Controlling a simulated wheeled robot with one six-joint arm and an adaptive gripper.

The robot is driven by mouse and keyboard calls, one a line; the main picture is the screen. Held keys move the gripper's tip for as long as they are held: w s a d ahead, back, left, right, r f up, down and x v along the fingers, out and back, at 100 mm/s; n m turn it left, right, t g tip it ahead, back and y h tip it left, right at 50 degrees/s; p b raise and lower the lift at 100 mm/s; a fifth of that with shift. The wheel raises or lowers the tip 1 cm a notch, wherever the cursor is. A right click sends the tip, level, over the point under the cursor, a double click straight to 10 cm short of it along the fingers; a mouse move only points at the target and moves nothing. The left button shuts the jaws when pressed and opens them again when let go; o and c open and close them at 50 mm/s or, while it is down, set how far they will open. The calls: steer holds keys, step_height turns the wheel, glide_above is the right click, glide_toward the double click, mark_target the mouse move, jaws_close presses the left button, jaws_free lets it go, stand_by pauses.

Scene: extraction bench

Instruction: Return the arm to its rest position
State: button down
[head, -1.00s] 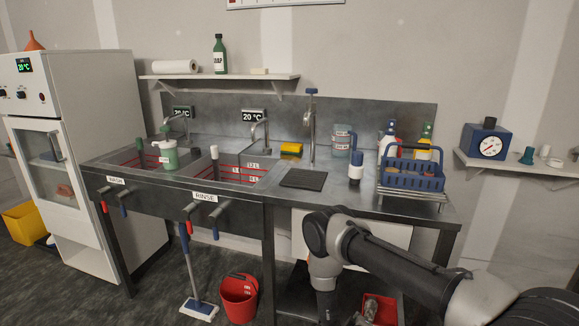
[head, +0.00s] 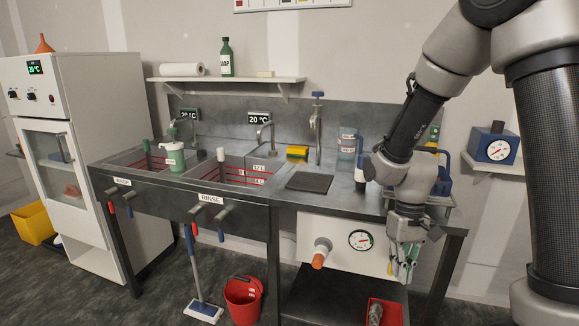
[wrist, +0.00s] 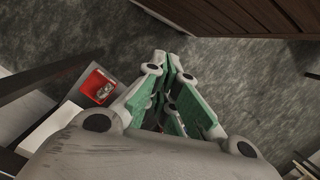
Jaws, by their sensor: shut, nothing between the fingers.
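My gripper (head: 403,268) hangs pointing down at the right end of the steel bench, in front of its front edge. In the wrist view my gripper (wrist: 172,82) shows its green-padded fingers closed together with nothing between them, above the dark floor. My arm is raised and folded on the right side of the head view, and hides much of the blue rack (head: 441,186) on the bench.
The steel bench (head: 260,203) has two sinks and a dark mat (head: 310,182). A white panel (head: 341,242) with a gauge and an orange-tipped knob sits below its top. A red tray (head: 385,313) is low down beneath. A red bucket (head: 243,302) stands on the floor.

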steer(key=s+d+r+m+t, duration=0.1)
steer(key=s+d+r+t, duration=0.2)
steer(key=r, duration=0.8)
steer(key=s+d+r+m+t, duration=0.1)
steer(key=s+d+r+t, duration=0.3)
steer(key=s+d+r, duration=0.3)
steer(key=v, duration=0.4)
steer(key=shift+s+r, duration=0.2)
steer(key=shift+s, duration=0.15)
